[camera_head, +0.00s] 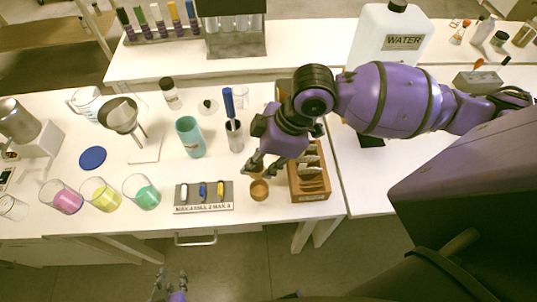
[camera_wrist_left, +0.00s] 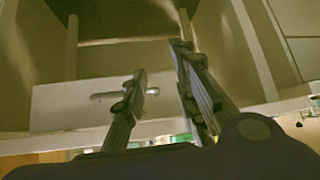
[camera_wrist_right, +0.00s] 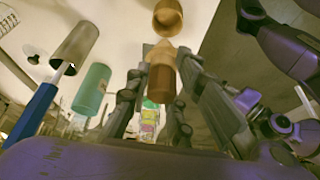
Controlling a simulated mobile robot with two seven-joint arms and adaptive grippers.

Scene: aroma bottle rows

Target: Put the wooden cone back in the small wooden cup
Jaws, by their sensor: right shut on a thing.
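The small wooden cup (camera_head: 259,190) stands on the bench near its front edge, and it also shows at the top of the right wrist view (camera_wrist_right: 168,17). My right gripper (camera_head: 263,170) is shut on the wooden cone (camera_wrist_right: 160,75), with the fingers on either side of it. The cone has a pale tapered end and a darker brown body. It is close to the cup but appears apart from it; in the head view the fingers mostly hide it. My left gripper (camera_head: 170,284) is open and empty, below the bench front; its spread fingers show in the left wrist view (camera_wrist_left: 165,95).
A wooden rack (camera_head: 309,180) stands just right of the cup. A grey labelled block (camera_head: 203,207) with small coloured pieces lies to its left. A metal cup with a blue-handled tool (camera_head: 235,136) and a teal cup (camera_head: 190,137) stand behind.

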